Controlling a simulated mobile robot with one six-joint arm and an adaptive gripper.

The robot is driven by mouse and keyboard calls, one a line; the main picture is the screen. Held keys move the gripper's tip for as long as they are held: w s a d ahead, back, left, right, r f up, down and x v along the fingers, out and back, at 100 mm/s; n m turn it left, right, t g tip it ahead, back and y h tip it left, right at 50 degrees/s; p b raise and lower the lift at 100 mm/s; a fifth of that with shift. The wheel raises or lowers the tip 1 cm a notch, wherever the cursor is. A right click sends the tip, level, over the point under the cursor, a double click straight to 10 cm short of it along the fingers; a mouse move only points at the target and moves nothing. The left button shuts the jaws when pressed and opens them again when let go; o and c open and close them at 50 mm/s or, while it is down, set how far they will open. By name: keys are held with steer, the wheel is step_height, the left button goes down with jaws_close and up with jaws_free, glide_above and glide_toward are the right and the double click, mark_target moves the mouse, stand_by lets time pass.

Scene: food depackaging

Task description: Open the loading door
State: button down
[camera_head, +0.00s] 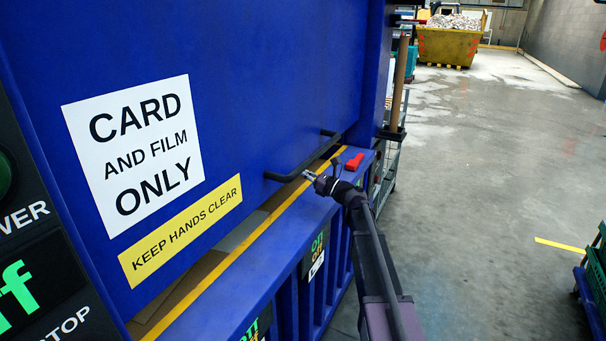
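The loading door (270,70) is a large blue panel at the left. It bears a white "CARD AND FILM ONLY" sign and a yellow "KEEP HANDS CLEAR" label. A black bar handle (328,150) sticks out near its lower right edge. Below the door's lower edge, a narrow gap shows brown cardboard (215,258).
A yellow-edged blue ledge (290,230) runs below the door, with a red latch-like piece (354,162) at its far end. A control panel (35,240) is at far left. Green crates (597,265) stand at right; a yellow skip (450,45) is far back. The floor between is clear.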

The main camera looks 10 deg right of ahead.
mark_target(303, 80)
step_height(303, 80, up, 30)
steer(key=p, duration=2.8)
steer(key=shift+w+f, duration=0.1)
steer(key=shift+f, duration=0.25)
steer(key=shift+v, duration=0.9)
steer(key=b+v, duration=0.2)
steer(key=v, duration=0.6)
steer(key=shift+f, duration=0.1)
